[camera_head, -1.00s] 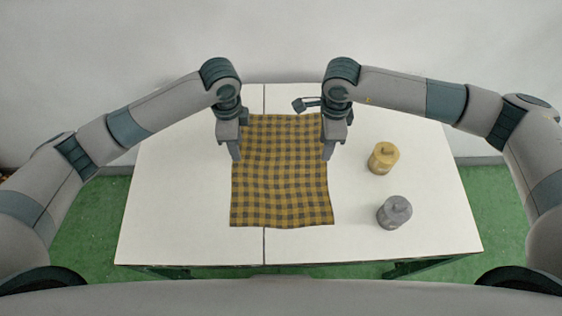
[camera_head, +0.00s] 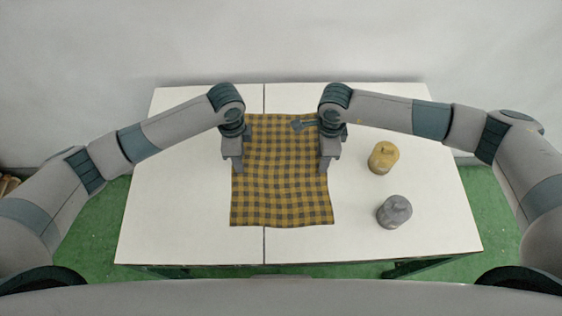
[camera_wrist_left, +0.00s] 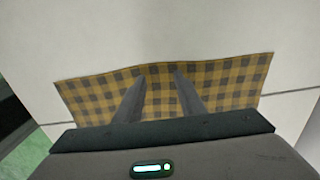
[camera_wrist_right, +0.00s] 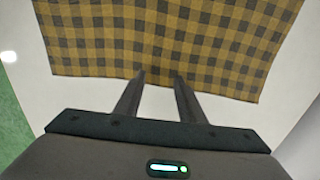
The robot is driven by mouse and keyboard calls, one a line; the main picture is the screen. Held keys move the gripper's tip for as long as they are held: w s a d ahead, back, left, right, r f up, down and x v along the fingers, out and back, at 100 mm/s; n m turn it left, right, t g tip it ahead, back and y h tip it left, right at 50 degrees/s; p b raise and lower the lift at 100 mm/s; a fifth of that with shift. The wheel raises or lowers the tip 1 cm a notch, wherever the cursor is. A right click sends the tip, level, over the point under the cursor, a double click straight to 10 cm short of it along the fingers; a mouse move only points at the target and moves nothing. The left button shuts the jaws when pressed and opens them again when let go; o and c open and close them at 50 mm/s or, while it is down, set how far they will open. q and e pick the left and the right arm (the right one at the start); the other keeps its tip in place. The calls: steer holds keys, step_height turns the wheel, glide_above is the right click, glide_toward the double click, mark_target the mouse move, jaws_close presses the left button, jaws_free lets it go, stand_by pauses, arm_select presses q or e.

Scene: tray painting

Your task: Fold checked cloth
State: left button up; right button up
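The yellow-and-black checked cloth (camera_head: 280,190) lies spread out on the white table, slightly wavy along its edges. It also shows in the left wrist view (camera_wrist_left: 230,88) and the right wrist view (camera_wrist_right: 215,50). My left gripper (camera_head: 238,171) points down at the cloth's left edge, and my right gripper (camera_head: 324,173) points down at its right edge. In the left wrist view my left fingers (camera_wrist_left: 159,74) are apart, with their tips near a cloth edge. In the right wrist view my right fingers (camera_wrist_right: 159,76) are apart, with their tips at a cloth edge. I see no cloth pinched.
A yellow lidded container (camera_head: 382,158) and a grey lidded container (camera_head: 394,212) stand on the table right of the cloth. The white table (camera_head: 180,200) is clear on the left. A wall is behind it and green floor lies around it.

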arm_select(q)
steer(key=shift+f, duration=0.2)
arm_select(e)
steer(key=shift+f, duration=0.2)
arm_select(q)
steer(key=shift+r, duration=0.1)
steer(key=shift+c, duration=1.4)
arm_select(e)
steer(key=shift+r, duration=0.1)
steer(key=shift+c, duration=1.4)
arm_select(q)
jaws_close()
arm_select(e)
jaws_close()
arm_select(q)
steer(key=shift+r, duration=0.1)
arm_select(e)
steer(key=shift+r, duration=0.1)
